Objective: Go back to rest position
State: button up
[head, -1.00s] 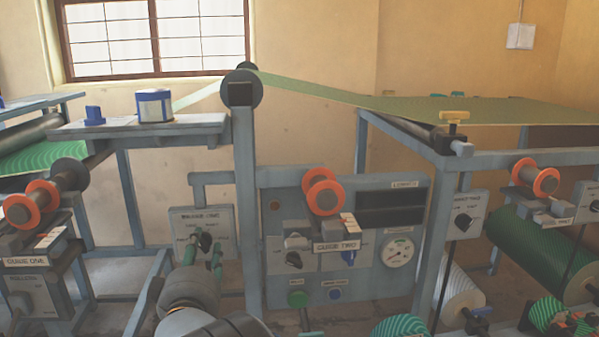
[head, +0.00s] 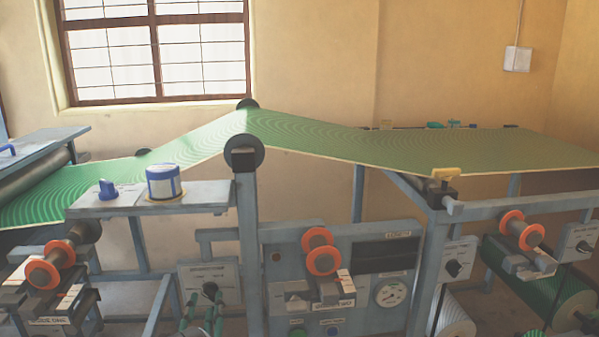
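My gripper is not in view, so what it holds and how far it is open are hidden. No part of my arm can be made out for sure. The plate press stands in front of me, with a green patterned web (head: 300,140) running over a post roller (head: 244,153) from left to right. The control panel with the gauge (head: 391,293) is at the lower middle. Guide two's orange-rimmed spool (head: 320,250) sits in front of it.
Guide one's spool (head: 50,263) is at lower left, another spool (head: 521,230) at right. A green roll (head: 545,282) hangs at lower right.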

jog(key=s+d+b, duration=0.1)
jog(key=s, duration=0.6)
jog(key=shift+s, duration=0.3)
jog(key=shift+w, duration=0.1)
